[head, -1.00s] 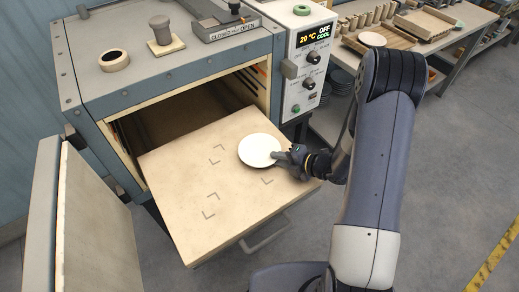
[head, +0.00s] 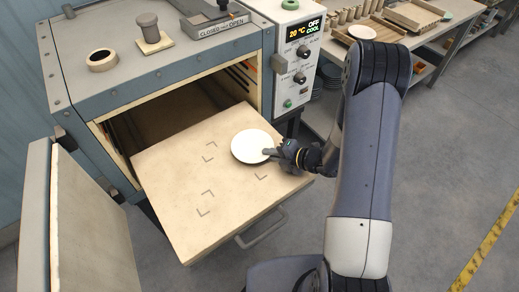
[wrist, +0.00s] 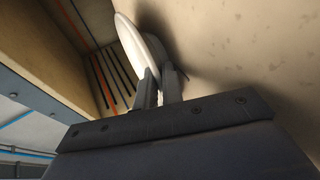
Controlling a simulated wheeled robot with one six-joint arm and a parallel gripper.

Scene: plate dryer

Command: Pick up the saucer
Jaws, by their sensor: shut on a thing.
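The white round saucer (head: 252,146) is over the far right part of the pulled-out dryer shelf (head: 190,222). My gripper (head: 270,152) is shut on the saucer's right rim. In the wrist view the saucer (wrist: 134,47) shows edge-on between the two fingers (wrist: 160,87), with a dark shadow on the shelf beside it. I cannot tell for sure whether the saucer still touches the shelf.
The dryer's door (head: 88,215) stands open at the left. A control box (head: 297,60) is at the right of the opening. Another white saucer (head: 362,32) is on the back table. Marked corners on the shelf's left part are bare.

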